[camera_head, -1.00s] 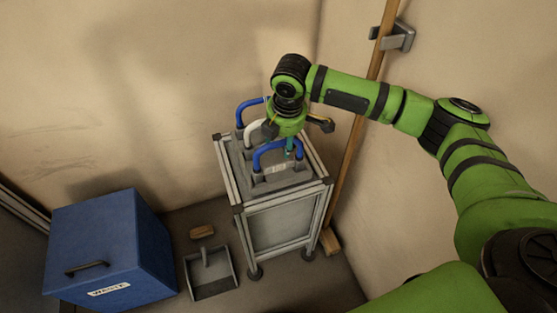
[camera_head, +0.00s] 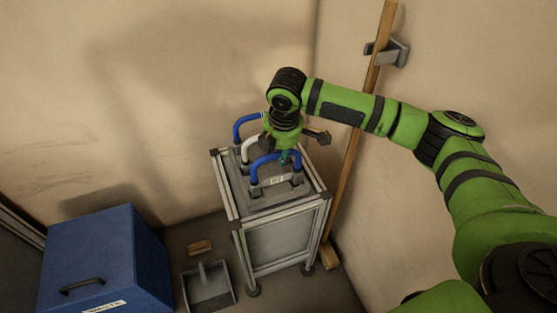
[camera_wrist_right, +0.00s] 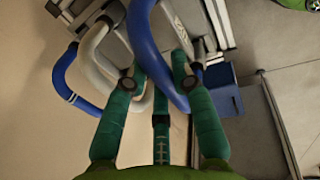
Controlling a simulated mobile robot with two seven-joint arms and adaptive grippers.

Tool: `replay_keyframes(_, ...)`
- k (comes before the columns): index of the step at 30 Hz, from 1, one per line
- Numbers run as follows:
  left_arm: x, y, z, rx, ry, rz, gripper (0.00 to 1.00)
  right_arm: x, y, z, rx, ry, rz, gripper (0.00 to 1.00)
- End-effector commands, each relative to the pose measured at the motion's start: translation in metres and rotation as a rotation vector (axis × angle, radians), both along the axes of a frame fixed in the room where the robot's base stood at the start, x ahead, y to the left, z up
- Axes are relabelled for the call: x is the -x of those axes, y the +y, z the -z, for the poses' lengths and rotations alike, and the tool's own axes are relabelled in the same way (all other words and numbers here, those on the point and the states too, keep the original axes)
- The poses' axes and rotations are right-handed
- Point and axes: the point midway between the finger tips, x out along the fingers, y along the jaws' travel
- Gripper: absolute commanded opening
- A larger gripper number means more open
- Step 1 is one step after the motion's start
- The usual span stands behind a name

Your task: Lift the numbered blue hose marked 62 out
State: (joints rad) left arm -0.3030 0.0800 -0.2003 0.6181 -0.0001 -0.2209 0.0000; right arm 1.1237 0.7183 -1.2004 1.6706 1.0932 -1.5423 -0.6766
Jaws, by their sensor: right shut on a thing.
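A front blue hose (camera_head: 262,160) arches over the top of a grey framed cart (camera_head: 240,215). A white tag (camera_head: 277,180) shows by it, too small to read. A second blue hose (camera_head: 237,128) and a white hose (camera_head: 246,150) stand behind it. My right gripper (camera_wrist_right: 161,68) is shut on the front blue hose (camera_wrist_right: 150,45), which passes between its teal fingers in the right wrist view. The white hose (camera_wrist_right: 90,68) curves beside the left finger there. The hose ends by the cart top are partly hidden. My left gripper is not in view.
A blue lidded box (camera_head: 105,255) stands on the floor at left. A dustpan (camera_head: 208,290) and a wooden brush (camera_head: 200,247) lie between it and the cart. A wooden pole (camera_head: 358,130) leans in the wall bracket (camera_head: 398,52) just right of the cart.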

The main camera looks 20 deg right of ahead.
Motion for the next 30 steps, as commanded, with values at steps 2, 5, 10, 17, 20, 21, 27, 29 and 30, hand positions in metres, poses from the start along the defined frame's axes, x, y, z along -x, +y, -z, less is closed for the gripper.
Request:
replay_keyframes(2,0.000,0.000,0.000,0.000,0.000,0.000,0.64,-0.001,0.000,-0.018,-0.002,-0.008,0.000,0.00)
replay_keyframes(5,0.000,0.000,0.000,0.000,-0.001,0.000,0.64,-0.002,0.000,-0.039,-0.002,-0.008,0.000,0.00)
replay_keyframes(10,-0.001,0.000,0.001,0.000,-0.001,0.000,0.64,-0.001,0.001,-0.069,-0.002,-0.006,0.000,0.00)
replay_keyframes(17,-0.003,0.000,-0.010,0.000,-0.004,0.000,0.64,-0.001,0.000,-0.094,-0.001,-0.002,0.000,0.00)
replay_keyframes(20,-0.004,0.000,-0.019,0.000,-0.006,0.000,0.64,0.000,0.000,-0.101,-0.001,-0.001,0.000,0.00)
replay_keyframes(21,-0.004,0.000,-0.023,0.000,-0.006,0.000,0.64,0.000,0.000,-0.104,-0.001,-0.001,0.000,0.00)
replay_keyframes(27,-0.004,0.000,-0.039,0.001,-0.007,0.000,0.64,0.000,0.000,-0.114,-0.001,-0.001,0.000,0.00)
replay_keyframes(29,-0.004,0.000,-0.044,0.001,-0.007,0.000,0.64,-0.001,0.000,-0.117,-0.001,-0.002,0.000,0.00)
replay_keyframes(30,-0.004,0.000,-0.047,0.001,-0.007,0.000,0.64,-0.001,0.000,-0.119,-0.001,-0.002,0.000,0.00)
